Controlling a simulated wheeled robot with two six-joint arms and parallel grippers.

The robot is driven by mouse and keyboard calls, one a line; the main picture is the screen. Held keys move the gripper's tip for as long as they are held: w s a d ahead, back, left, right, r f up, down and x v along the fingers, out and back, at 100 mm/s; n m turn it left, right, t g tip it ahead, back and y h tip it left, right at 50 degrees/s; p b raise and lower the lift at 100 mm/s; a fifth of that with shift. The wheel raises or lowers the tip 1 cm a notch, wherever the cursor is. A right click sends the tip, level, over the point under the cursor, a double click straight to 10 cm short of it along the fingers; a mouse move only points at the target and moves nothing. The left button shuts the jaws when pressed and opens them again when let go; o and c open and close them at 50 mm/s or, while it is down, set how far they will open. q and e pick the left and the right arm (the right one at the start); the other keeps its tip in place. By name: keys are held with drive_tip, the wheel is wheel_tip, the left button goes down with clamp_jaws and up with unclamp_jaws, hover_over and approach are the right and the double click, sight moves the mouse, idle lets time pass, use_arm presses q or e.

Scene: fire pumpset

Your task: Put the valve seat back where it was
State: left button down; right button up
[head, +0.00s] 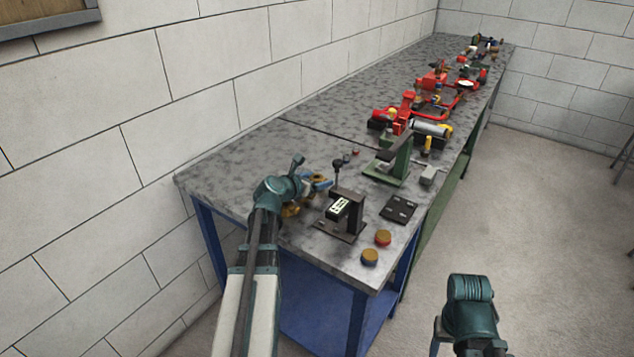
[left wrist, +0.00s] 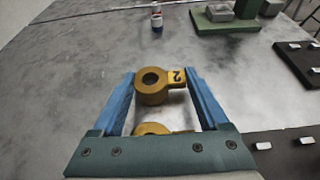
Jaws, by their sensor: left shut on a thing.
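A brass ring with a yellow tab marked 2 (left wrist: 152,86) sits between the blue fingers of my left gripper (left wrist: 163,82). The fingers are shut on it, one at each side; I take it to be the valve seat. A second brass piece (left wrist: 150,129) shows partly behind the gripper's palm edge. In the head view my left gripper (head: 318,186) is over the near left part of the bench, left of a dark press-like fixture (head: 350,212). My right arm is at the lower right, off the bench; its fingers do not show clearly.
On the bench (head: 240,160) are a dark plate with small light pieces (head: 398,209), two round brass-topped pieces (head: 383,237), a green stand (head: 395,155) and red pump parts (head: 435,85). A wall runs along the left. Bare bench lies left of the fixtures.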

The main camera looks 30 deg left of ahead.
use_arm(q)
drive_tip(key=shift+f, duration=0.15)
unclamp_jaws()
drive_tip(key=shift+s+r, duration=0.1)
drive_tip(key=shift+r, duration=0.2)
drive_tip(key=p+v, duration=0.4)
drive_tip(key=v, duration=0.7)
drive_tip(key=shift+s+p, duration=0.35)
drive_tip(key=shift+s, duration=0.05)
